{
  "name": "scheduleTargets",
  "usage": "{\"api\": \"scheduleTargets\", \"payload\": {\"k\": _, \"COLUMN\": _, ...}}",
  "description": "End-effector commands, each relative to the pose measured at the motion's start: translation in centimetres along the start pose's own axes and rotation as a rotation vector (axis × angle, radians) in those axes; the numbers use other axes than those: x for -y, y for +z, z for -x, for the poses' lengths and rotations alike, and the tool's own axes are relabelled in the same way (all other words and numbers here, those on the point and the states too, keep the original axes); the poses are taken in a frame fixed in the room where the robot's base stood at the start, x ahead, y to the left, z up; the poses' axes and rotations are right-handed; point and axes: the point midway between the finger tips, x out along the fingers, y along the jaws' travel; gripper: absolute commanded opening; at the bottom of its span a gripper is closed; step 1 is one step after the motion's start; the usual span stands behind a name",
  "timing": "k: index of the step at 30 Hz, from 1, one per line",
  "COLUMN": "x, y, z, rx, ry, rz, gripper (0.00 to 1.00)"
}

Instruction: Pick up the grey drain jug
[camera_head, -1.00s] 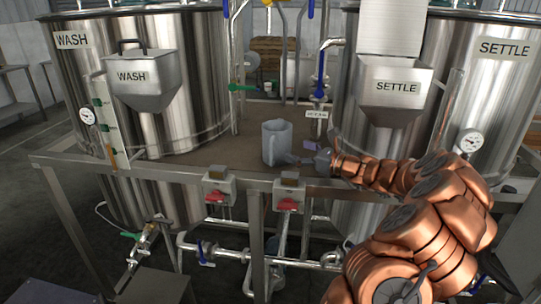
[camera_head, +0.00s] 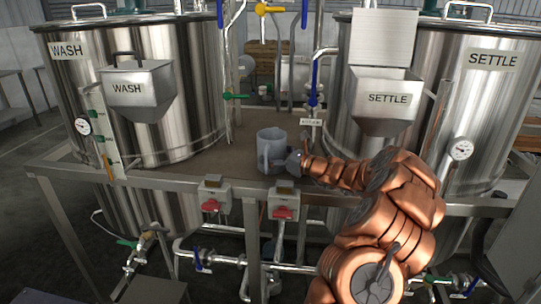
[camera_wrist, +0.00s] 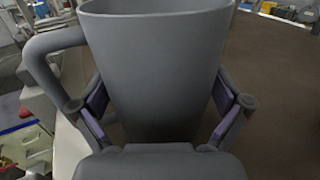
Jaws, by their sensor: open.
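The grey drain jug (camera_head: 271,148) stands upright on the brown deck between the two tanks. In the wrist view the jug (camera_wrist: 155,60) fills the middle, with its handle (camera_wrist: 45,62) on the left. My gripper (camera_head: 280,162) is at the jug's lower right side in the head view. In the wrist view my gripper (camera_wrist: 165,115) is open, with one finger on each side of the jug's body. I cannot tell whether the fingers touch it. The jug's base is hidden behind my gripper in the wrist view.
The WASH tank (camera_head: 190,90) stands at the left and the SETTLE tank (camera_head: 470,95) at the right, each with a hopper. A metal frame rail (camera_head: 150,182) runs along the deck front, with red-handled boxes (camera_head: 283,212) below. Pipes and blue valves (camera_head: 313,85) stand behind the jug.

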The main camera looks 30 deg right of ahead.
Motion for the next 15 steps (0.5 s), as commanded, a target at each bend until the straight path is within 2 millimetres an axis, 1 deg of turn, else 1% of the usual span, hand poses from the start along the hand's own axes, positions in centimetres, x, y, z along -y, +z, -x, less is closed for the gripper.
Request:
{"api": "scheduleTargets", "payload": {"k": 2, "x": 0.0, "y": -0.01, "z": 0.01, "rx": 0.0, "ry": 0.0, "rz": 0.0, "gripper": 0.99}}
{"api": "scheduleTargets", "payload": {"k": 15, "x": -0.02, "y": -0.04, "z": 0.01, "rx": 0.0, "ry": 0.0, "rz": -0.001, "gripper": 0.53}}
